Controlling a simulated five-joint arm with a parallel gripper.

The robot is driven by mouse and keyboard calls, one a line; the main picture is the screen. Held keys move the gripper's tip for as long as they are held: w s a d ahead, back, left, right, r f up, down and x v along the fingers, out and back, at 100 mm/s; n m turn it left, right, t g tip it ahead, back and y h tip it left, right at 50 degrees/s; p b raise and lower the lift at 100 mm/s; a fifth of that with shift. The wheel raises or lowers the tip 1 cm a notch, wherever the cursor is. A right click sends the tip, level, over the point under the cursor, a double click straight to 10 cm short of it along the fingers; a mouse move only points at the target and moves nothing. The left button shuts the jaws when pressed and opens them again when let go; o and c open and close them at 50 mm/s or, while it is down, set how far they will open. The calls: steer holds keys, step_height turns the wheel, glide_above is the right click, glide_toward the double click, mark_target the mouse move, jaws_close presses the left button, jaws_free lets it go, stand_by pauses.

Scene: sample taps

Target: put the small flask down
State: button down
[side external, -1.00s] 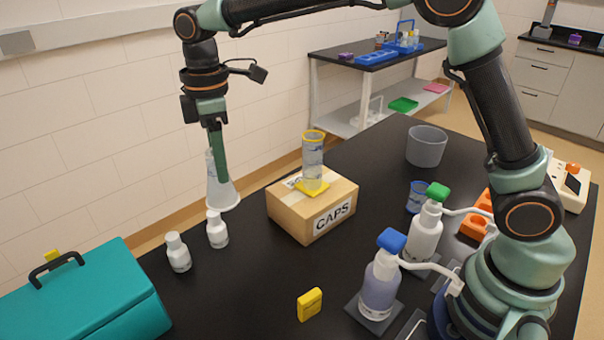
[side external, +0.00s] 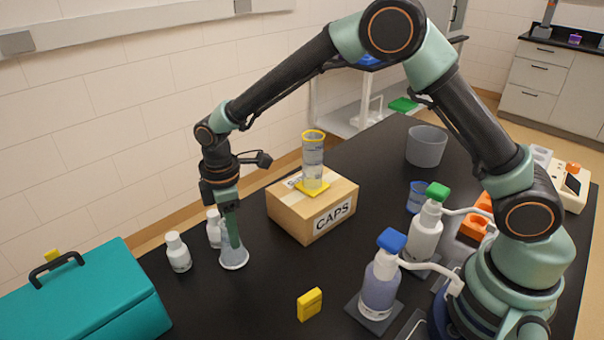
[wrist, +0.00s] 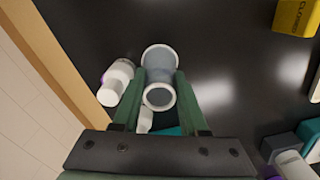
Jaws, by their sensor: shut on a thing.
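The small flask (side external: 234,259) is clear glass with a wide round base. It is upright at the black bench (side external: 255,308), with its base at or very near the surface; I cannot tell whether it touches. My gripper (side external: 231,228) is shut on the flask from above, its green fingers hiding part of the neck. In the wrist view the flask (wrist: 159,62) sits between the two fingers of my gripper (wrist: 158,100), its round rim facing the camera.
Two white bottles stand close by: one (side external: 178,253) left of the flask, one (side external: 213,229) just behind it. A teal case (side external: 95,295) is at the front left. A cardboard box (side external: 290,215) bears a tall cylinder (side external: 313,158). A yellow block (side external: 310,304) lies in front.

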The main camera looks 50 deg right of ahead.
steer(key=shift+f, duration=0.1)
steer(key=shift+c, duration=2.2)
jaws_free()
steer(key=s+d+r+m+t, duration=0.1)
steer(key=d+r, duration=0.1)
steer(key=r, duration=0.6)
steer(key=s+d+r+m, duration=0.1)
steer(key=d+r+m, duration=0.15)
steer(key=r, duration=0.65)
steer(key=s+d+r+m+t, duration=0.2)
steer(key=s+d+m+t, duration=0.2)
steer(key=s+d+m, duration=0.6)
steer(key=shift+s+d+t, duration=0.3)
steer(key=shift+s+d, duration=1.6)
steer(key=shift+d, duration=0.1)
